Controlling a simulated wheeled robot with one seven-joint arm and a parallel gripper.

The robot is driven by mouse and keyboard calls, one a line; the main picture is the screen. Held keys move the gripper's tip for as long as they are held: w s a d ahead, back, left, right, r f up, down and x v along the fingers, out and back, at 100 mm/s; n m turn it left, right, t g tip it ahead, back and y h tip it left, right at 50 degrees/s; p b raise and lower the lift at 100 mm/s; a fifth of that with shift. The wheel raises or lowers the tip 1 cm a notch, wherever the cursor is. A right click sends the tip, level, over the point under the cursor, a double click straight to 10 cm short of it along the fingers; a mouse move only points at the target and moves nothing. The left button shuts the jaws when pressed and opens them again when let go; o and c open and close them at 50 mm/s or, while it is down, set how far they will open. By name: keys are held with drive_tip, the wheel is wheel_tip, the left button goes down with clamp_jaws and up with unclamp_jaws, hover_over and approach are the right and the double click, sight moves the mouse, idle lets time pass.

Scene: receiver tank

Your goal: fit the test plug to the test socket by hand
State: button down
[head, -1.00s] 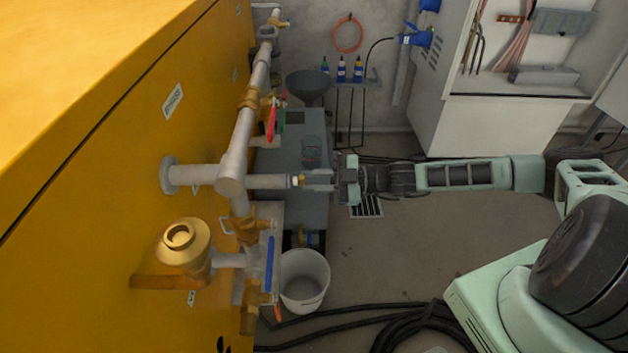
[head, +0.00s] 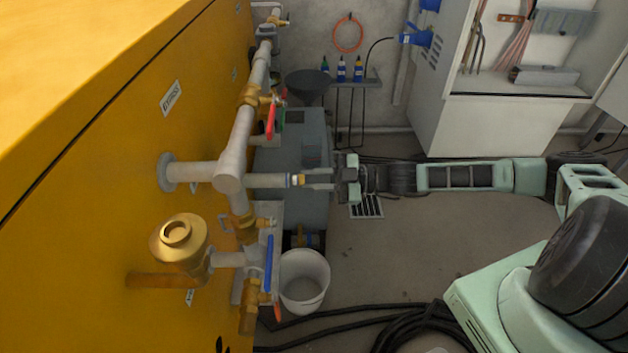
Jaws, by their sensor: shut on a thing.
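The test socket (head: 287,181) is at the free end of the grey side pipe (head: 266,181) that sticks out to the right from the upright pipe run. A small brass plug (head: 298,180) sits at that pipe end, in line with it. My gripper (head: 309,180) reaches in from the right, level with the pipe. Its two thin fingers are shut on the plug, with a narrow gap showing between them behind it. The plug appears to touch the socket; how far it is seated is too small to tell.
A red-handled valve (head: 271,121) is above and a blue-handled valve (head: 269,263) below on the same pipe run. The yellow tank wall (head: 90,200) is at left. A white bucket (head: 304,281) and black hoses (head: 400,325) lie on the floor below.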

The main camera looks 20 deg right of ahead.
drive_tip(key=shift+w+a, duration=0.1)
drive_tip(key=shift+a, duration=0.25)
idle(0.4)
